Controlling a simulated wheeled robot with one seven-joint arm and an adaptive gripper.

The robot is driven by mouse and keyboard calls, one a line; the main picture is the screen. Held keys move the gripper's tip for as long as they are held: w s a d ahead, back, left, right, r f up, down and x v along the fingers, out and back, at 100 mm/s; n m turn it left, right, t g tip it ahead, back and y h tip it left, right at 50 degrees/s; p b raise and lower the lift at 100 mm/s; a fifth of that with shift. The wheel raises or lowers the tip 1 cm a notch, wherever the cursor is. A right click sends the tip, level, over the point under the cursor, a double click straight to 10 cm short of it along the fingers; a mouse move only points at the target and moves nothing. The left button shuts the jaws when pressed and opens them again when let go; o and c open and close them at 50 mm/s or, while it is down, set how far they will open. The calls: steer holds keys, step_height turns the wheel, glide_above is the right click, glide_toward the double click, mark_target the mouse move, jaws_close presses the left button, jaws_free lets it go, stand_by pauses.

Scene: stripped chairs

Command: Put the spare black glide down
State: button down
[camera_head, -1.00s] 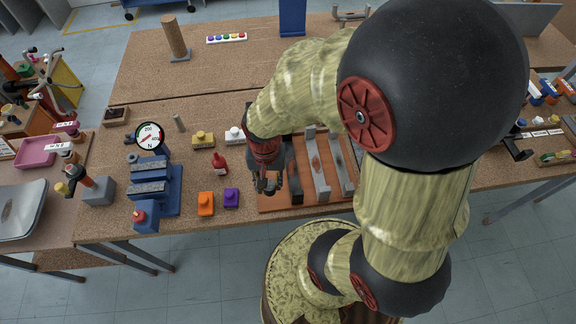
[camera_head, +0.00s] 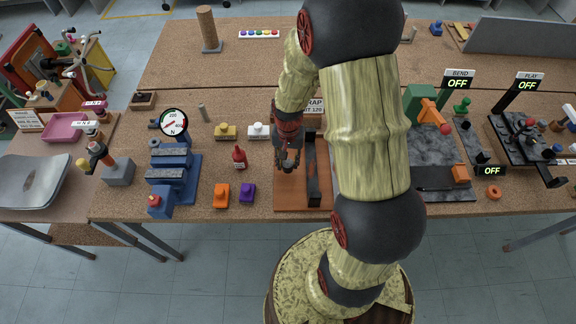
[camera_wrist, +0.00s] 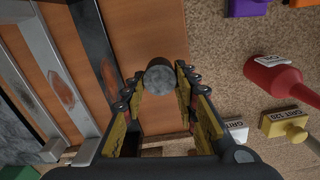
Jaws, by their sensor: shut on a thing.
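My gripper (camera_head: 288,168) points down over the left part of a brown board (camera_head: 290,203) on the bench. In the wrist view its two fingers (camera_wrist: 160,84) are closed on a short round piece with a scuffed grey face and dark side, which I take for the black glide (camera_wrist: 160,74). The glide sits at the fingertips, over the brown board (camera_wrist: 152,28) as seen from the wrist. Its height above the board cannot be told. In the head view the fingers hide it.
Metal bars (camera_wrist: 52,55) lie across the board. Left of my gripper stand a red bottle (camera_head: 239,158), an orange block (camera_head: 221,197) and a purple block (camera_head: 248,193). A blue vise-like fixture (camera_head: 173,177) is further left. Bare bench shows at the front left (camera_head: 120,200).

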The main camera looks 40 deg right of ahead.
steer(key=shift+f, duration=1.2)
steer(key=shift+f, duration=0.15)
steer(key=c, duration=1.4)
jaws_free()
